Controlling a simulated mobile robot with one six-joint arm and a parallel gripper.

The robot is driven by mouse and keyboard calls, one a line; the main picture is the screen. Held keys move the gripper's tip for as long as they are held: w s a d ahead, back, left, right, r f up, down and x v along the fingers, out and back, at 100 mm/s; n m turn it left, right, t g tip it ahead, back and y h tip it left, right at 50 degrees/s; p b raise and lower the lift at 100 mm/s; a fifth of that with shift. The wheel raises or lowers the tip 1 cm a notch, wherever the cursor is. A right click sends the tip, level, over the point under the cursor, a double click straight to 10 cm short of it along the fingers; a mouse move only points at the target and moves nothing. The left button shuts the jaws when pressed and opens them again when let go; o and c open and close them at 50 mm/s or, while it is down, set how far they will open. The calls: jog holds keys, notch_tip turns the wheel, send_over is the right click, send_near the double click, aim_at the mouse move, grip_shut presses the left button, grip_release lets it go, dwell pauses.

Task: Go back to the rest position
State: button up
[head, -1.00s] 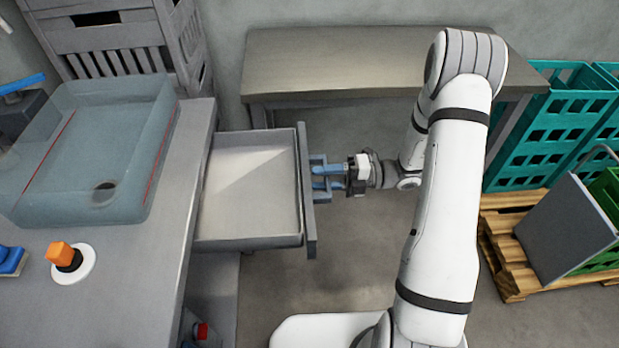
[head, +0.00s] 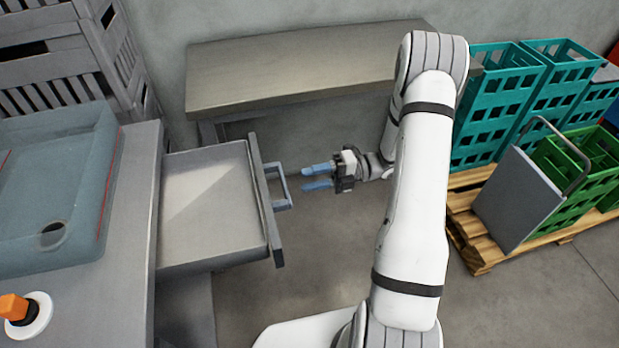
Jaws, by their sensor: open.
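My gripper (head: 318,177) is open and empty, its two blue fingers pointing left. It hangs just right of the drawer handle (head: 284,186), with a small gap between the fingertips and the handle. The grey drawer (head: 205,205) is pulled out from the workbench (head: 125,210), and its inside looks empty. My white arm stands to the right of the drawer and bends back to the gripper.
A metal table (head: 290,72) stands against the back wall. Teal crates (head: 490,110) and a green crate (head: 575,170) stand on a wooden pallet (head: 485,240) at right. Floor below the gripper is clear.

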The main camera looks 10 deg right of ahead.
jog(key=s+a+r+n+g+h+p, duration=0.1)
jog(key=s+r+n+g+h+p, duration=0.1)
jog(key=s+r+n+h, duration=0.45)
jog(key=s+a+r+n+g+h+p, duration=0.1)
jog(key=s+a+r+n+h+p, duration=0.2)
jog(key=r+n, duration=0.6)
jog(key=s+d+r+n+t+h+p, duration=0.2)
jog(key=s+d+r+n+t+h, duration=0.1)
jog(key=n, duration=0.7)
jog(key=s+d+r+n+t+h+p, duration=0.1)
jog(key=s+d+r+n+t+h, duration=0.1)
jog(key=n, duration=0.8)
notch_tip(320, 180, up, 4)
jog(key=s+t+h, duration=0.1)
jog(key=s+h, duration=0.1)
jog(key=h, duration=0.1)
jog(key=shift+s+d+r+t+p, duration=0.2)
jog(key=shift+s+d+t+p, duration=0.1)
jog(key=shift+d+p, duration=0.1)
jog(key=shift+h, duration=0.25)
jog(key=shift+c, duration=0.6)
